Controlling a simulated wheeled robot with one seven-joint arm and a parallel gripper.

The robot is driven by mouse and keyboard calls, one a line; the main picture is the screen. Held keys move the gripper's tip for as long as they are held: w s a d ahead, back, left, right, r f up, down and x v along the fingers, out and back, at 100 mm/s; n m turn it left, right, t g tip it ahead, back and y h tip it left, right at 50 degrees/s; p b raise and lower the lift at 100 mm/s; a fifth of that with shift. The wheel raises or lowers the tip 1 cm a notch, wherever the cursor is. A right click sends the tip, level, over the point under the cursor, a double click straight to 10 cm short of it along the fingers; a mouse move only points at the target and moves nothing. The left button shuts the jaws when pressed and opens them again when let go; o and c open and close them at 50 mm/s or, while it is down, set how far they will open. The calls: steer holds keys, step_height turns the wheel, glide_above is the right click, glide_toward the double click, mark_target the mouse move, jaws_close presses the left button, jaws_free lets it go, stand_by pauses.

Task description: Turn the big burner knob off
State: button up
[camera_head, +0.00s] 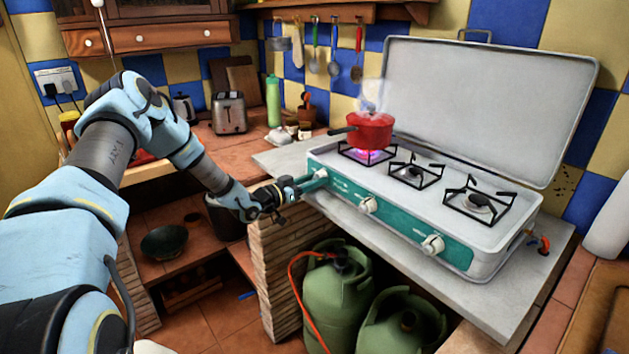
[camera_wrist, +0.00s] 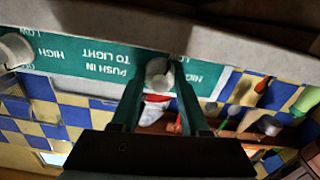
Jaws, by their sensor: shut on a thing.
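The white gas stove (camera_head: 420,195) has a green front panel with white knobs. The left burner (camera_head: 368,154) shows a purple-pink flame under a red pot (camera_head: 370,130) with steam above it. My gripper (camera_head: 314,182) is at the left end of the panel, where it hides the leftmost knob. In the wrist view, its two green fingers (camera_wrist: 160,88) are shut on a white knob (camera_wrist: 157,68), one on each side. The middle knob (camera_head: 368,204) and right knob (camera_head: 433,244) are free. The knob's pointer direction cannot be made out.
The raised stove lid (camera_head: 485,100) stands behind the burners. Green gas bottles (camera_head: 335,295) with an orange hose are under the counter. A toaster (camera_head: 229,113) and green bottle (camera_head: 273,100) stand at the back left. The middle and right burners are empty.

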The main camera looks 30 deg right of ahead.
jaws_close()
